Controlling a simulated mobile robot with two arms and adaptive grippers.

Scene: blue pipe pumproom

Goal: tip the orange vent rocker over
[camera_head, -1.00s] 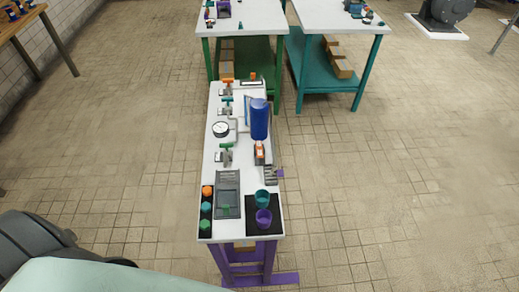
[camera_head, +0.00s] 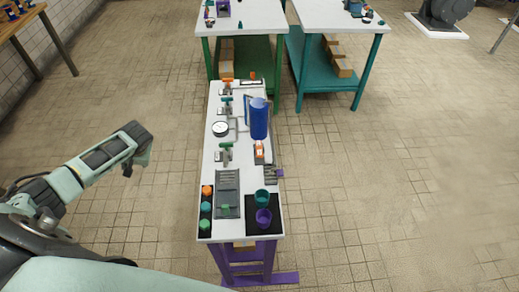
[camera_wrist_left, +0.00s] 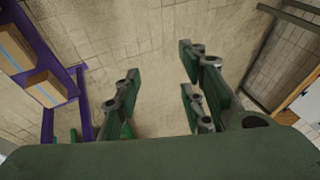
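The orange vent rocker (camera_head: 260,149) appears as a small orange and white piece on a dark base, in front of the blue cylinder (camera_head: 259,119) on the long white bench. It is too small to tell which way it is tipped. My left gripper (camera_head: 136,163) hangs over the floor to the left of the bench, well apart from the rocker. In the left wrist view its green fingers (camera_wrist_left: 160,98) are spread wide, with only floor between them. My right gripper is not in view.
The white bench (camera_head: 213,232) also carries a gauge (camera_head: 220,129), green-handled valve (camera_head: 225,150), grey panel (camera_head: 228,180), teal cup (camera_head: 262,197) and purple cup (camera_head: 264,217). Coloured knobs (camera_head: 206,207) line its left front edge. Floor on both sides is clear.

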